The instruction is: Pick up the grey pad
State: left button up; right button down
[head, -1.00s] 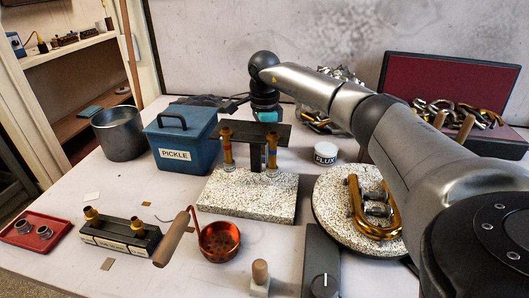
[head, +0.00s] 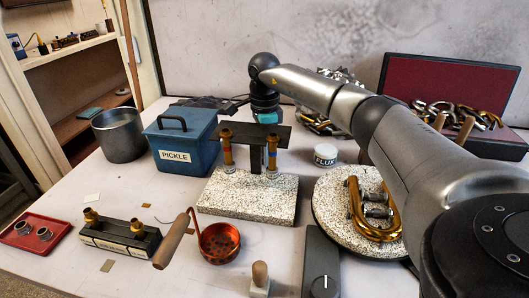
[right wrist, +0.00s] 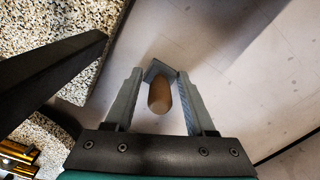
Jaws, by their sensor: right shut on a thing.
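My right gripper shows in the right wrist view (right wrist: 159,82), its two grey fingers closed on a grey piece (right wrist: 157,70), which looks like the grey pad. A brown, rounded, wood-like handle (right wrist: 159,98) points toward the camera between the fingers. I cannot tell for sure whether it is joined to the grey piece. In the head view my right wrist, with its teal band (head: 266,117), is behind the dark plate of the stand. That plate hides the fingertips and the held thing there. My left gripper is not in view.
A stand on a speckled slab (head: 245,207) is in front of my right gripper. The blue PICKLE box (head: 178,157) is to its left and the white FLUX jar (head: 325,155) to its right. A round speckled board (head: 330,215) carries brass tubing. Bare tabletop shows near the held thing.

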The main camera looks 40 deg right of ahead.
jog(key=shift+r, duration=0.15)
jog(key=shift+r, duration=0.5)
notch_tip(320, 180, up, 7)
jog(key=p, duration=0.2)
jog(key=shift+f+p, duration=0.15)
jog(key=shift+p, duration=0.2)
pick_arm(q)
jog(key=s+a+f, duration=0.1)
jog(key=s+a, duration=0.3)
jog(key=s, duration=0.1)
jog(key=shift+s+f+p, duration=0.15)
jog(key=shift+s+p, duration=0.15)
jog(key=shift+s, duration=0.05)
pick_arm(e)
jog(key=shift+r, duration=1)
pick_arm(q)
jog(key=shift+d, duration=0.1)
pick_arm(e)
jog(key=shift+r, duration=0.1)
